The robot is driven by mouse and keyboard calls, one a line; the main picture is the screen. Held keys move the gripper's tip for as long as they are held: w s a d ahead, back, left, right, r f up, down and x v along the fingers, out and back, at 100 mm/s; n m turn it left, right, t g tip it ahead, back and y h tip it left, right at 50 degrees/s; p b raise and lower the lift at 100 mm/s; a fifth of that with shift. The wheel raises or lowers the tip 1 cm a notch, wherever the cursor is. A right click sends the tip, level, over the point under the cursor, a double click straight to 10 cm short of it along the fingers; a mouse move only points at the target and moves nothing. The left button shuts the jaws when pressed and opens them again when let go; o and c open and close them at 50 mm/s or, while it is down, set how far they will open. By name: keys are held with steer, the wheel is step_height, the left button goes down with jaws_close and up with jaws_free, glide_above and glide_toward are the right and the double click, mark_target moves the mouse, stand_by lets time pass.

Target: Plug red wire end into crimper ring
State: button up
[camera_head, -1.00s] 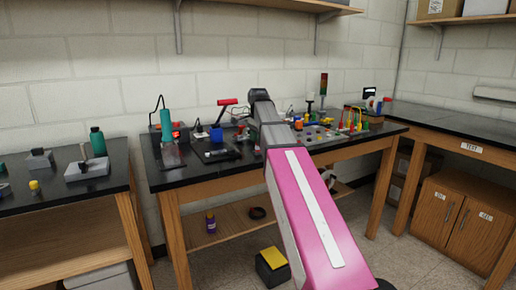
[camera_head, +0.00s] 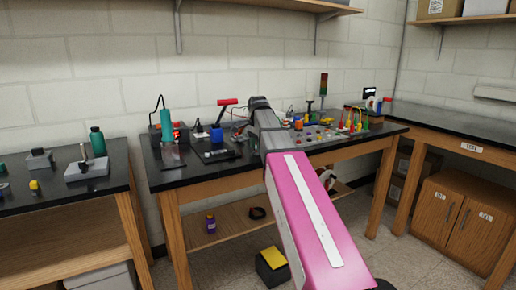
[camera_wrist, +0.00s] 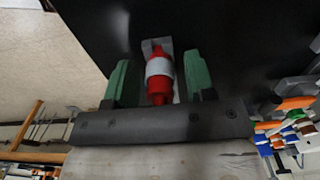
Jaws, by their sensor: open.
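In the wrist view my gripper (camera_wrist: 157,78) is open, with its two green fingers apart. A red piece with a pale band (camera_wrist: 158,75) and a grey tip lies between the fingers, with a gap visible on each side. It may be the red wire end; I cannot tell for sure. A dark surface lies beyond it. In the head view my arm reaches over the middle bench and hides the gripper. I cannot make out the crimper ring. A red-handled tool (camera_head: 227,102) stands on the bench left of my arm.
The black-topped middle bench (camera_head: 185,175) holds a green bottle-shaped item (camera_head: 165,124), a blue item (camera_head: 216,133) and a panel with several coloured leads (camera_head: 356,120). A side bench (camera_head: 455,124) stands at the right and another at the left. Bare floor shows in front.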

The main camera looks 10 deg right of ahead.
stand_by(0.4)
jaws_close()
steer(key=shift+r, duration=0.2)
steer(key=shift+r, duration=2.8)
steer(key=shift+s, duration=0.1)
